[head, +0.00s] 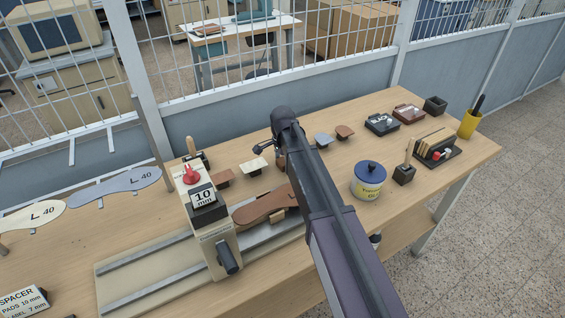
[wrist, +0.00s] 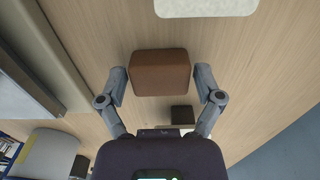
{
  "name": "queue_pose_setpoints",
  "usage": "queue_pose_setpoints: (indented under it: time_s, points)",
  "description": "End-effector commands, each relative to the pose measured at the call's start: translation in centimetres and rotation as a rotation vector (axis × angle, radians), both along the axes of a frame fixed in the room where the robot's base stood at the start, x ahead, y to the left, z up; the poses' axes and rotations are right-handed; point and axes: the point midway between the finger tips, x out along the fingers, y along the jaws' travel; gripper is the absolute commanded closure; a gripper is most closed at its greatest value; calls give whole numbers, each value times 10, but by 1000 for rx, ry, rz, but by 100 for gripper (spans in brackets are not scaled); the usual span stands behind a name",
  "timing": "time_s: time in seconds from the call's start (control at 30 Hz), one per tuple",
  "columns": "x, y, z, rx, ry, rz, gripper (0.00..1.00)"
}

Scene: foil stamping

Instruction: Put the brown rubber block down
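The brown rubber block (wrist: 161,73) is between the two fingers of my gripper (wrist: 160,85) in the wrist view. A narrow gap shows between each finger and the block's side, so the fingers are open around it. The block appears to rest on the wooden table. In the head view my arm reaches over the table, and one finger shows left of the wrist. A small brown patch (head: 281,160) beside it may be the block; the arm hides most of that spot.
A stamping device marked 10 mm (head: 207,205) stands on rails at the left. A brown sole shape (head: 265,206) lies beside it. Small brown and cream pieces (head: 253,167) stand nearby. A blue-lidded jar (head: 368,182), a card holder (head: 436,148) and a yellow cup (head: 468,124) stand right.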

Motion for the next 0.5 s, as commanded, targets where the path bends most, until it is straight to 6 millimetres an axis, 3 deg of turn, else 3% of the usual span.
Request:
queue_pose_setpoints:
  time_s: [0.5]
  points:
    - [0,0,1,0,0,0,0]
